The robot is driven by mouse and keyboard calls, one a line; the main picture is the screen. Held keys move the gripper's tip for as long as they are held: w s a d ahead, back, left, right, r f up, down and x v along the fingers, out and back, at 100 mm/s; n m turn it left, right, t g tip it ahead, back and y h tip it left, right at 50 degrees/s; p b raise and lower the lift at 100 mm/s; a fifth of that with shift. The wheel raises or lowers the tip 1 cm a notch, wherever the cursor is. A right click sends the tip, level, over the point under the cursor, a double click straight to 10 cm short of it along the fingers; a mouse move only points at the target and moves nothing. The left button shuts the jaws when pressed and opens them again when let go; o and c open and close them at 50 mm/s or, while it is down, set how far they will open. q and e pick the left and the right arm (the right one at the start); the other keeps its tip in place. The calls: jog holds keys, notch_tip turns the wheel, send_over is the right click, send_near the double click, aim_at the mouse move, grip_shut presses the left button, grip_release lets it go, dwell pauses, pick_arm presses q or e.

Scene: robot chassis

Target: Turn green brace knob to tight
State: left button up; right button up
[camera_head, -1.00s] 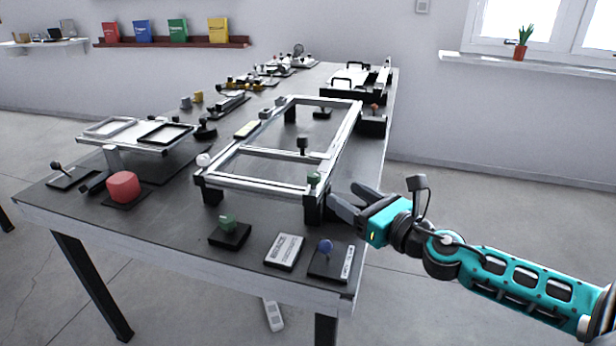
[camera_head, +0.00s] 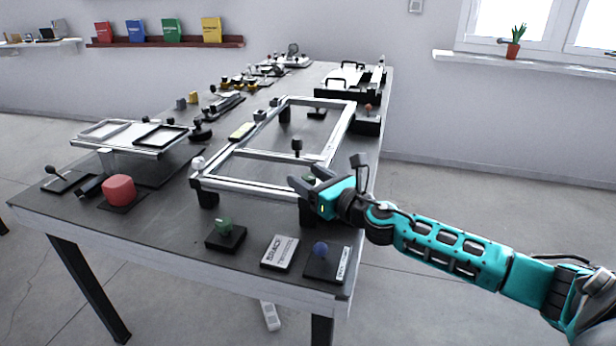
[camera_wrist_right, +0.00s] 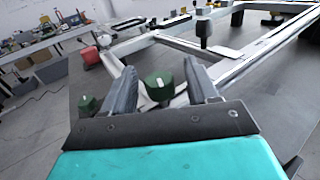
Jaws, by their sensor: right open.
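A green knob (camera_head: 308,178) sits on the near right corner of the white rail frame (camera_head: 250,184). My right gripper (camera_head: 302,174) is at that corner with its fingers apart. In the right wrist view the green knob (camera_wrist_right: 159,86) appears between the two open fingers, with a gap on each side; I cannot tell how deep it sits between them. A second green knob (camera_head: 223,223) stands on a black base on the table; it also shows at the left in the right wrist view (camera_wrist_right: 87,102). My left gripper is not in view.
A label card (camera_head: 280,251) and a blue knob (camera_head: 320,249) on a black base lie near the table's front right edge. A red knob (camera_head: 119,188) is at the left. A black knob (camera_head: 297,145) rises from the frame's crossbar.

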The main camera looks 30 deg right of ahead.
jog(key=shift+w, duration=0.25)
jog(key=shift+c, duration=0.2)
jog(key=c, duration=0.9)
